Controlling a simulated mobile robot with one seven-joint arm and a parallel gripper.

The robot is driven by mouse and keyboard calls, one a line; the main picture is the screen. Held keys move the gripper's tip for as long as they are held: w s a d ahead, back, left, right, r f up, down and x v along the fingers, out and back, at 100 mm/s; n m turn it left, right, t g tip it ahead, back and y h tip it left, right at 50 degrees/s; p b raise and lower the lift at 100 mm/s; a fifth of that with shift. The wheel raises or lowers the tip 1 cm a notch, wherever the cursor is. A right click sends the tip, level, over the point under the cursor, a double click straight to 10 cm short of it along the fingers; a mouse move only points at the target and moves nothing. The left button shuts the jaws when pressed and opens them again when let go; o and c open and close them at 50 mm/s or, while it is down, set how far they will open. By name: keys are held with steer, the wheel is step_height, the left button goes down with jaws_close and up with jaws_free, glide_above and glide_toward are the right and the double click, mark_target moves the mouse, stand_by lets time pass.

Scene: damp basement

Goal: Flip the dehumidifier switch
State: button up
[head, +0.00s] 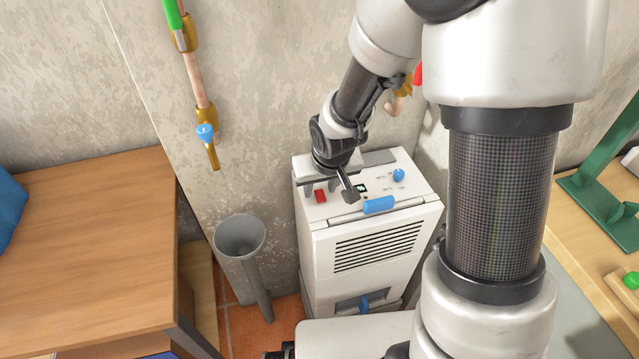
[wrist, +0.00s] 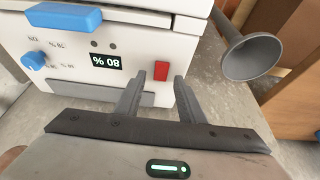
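The dehumidifier (head: 375,245) is a white box standing against the wall in the head view. Its top panel carries a red switch (head: 320,196), a small dark display and a blue knob (head: 398,175). My gripper (head: 320,188) is over the panel, pointing down, close to the red switch. In the wrist view the two fingers (wrist: 160,76) are apart with nothing held. The red switch (wrist: 161,70) shows between the fingertips, nearer the right one. I cannot tell whether a finger touches the panel.
A blue handle (head: 378,205) sits on the dehumidifier's front top edge. A grey funnel pipe (head: 240,237) stands just left of it, beside a wooden table (head: 90,235). A wall pipe with a blue tap (head: 205,131) hangs above. A workbench (head: 590,255) is at right.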

steer(key=shift+f, duration=0.15)
steer(key=shift+c, duration=0.4)
jaws_close()
steer(key=p, duration=0.1)
steer(key=r+g+p, duration=0.1)
steer(key=p, duration=0.1)
steer(key=shift+w, duration=0.2)
steer(key=shift+w+f+g+h+p, duration=0.15)
steer(key=shift+g+h+p, duration=0.2)
steer(key=shift+p, duration=0.45)
steer(key=shift+w+a+f+g+p, duration=0.1)
steer(key=shift+w+f+g+p, duration=0.1)
steer(key=shift+g+p, duration=0.25)
steer(key=shift+w+f+g+p, duration=0.1)
steer(key=shift+f+g+p, duration=0.1)
steer(key=shift+g+p, duration=0.25)
steer(key=shift+s, duration=0.1)
steer(key=shift+o, duration=0.4)
jaws_free()
